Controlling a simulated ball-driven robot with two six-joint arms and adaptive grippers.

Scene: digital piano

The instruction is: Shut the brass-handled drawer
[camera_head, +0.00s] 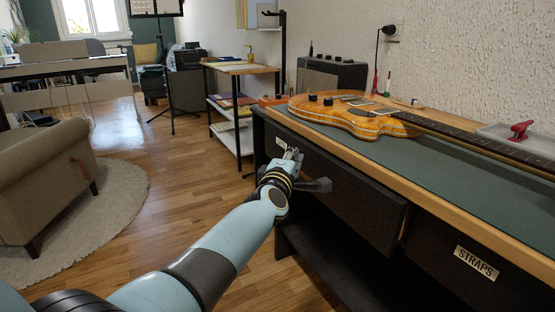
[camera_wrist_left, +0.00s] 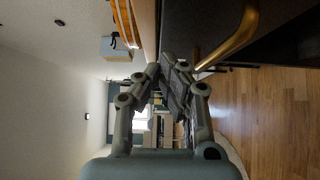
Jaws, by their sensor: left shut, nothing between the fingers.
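The drawer (camera_head: 350,193) is the dark left one under the workbench top. Its front stands out a little past the STRAPS drawer (camera_head: 430,243) to its right, so it looks partly open. My left gripper (camera_head: 291,156) is at the left part of its front, shut and empty, and covers part of the label. The brass handle is hidden in the head view. In the left wrist view the brass handle (camera_wrist_left: 234,37) shows as a curved bar beside the shut fingers (camera_wrist_left: 168,82); I cannot tell if they touch. My right gripper is not in view.
An orange guitar (camera_head: 365,117) lies on the workbench's green mat (camera_head: 450,163). A small amplifier (camera_head: 332,73) stands at its far end. A beige sofa (camera_head: 45,180) on a round rug is at left. Wooden floor (camera_head: 150,225) between them is clear.

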